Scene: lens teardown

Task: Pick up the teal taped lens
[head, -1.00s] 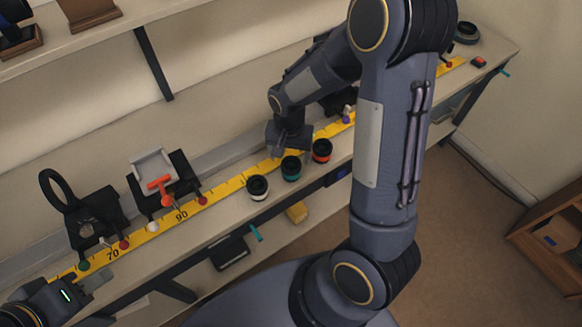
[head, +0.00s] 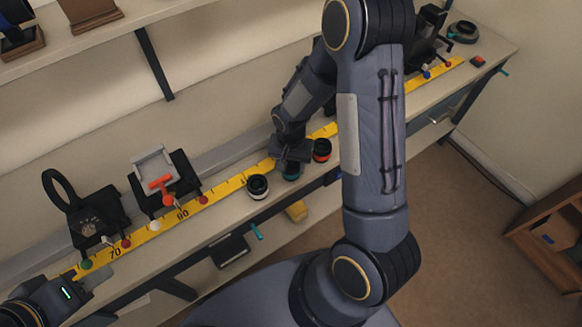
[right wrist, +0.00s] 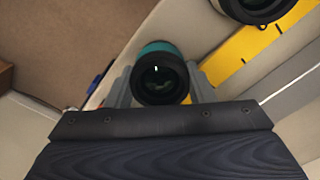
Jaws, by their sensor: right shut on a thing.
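The teal taped lens (head: 291,175) stands upright on the bench, partly covered by my right gripper (head: 291,157) in the head view. In the right wrist view it is a black-rimmed lens with a teal band (right wrist: 157,48), between the two grey fingers. My right gripper is shut on it. A white-banded lens (head: 258,187) stands to its left and a red-banded lens (head: 321,151) to its right. My left gripper (head: 92,283) is at the lower left, near the bench's front edge; its finger gap is not clear.
A yellow scale (head: 225,187) runs along the bench behind the lenses. Black holders, one with an orange clamp (head: 160,184), stand to the left. Another lens rim (right wrist: 255,8) is close by at the upper right of the right wrist view.

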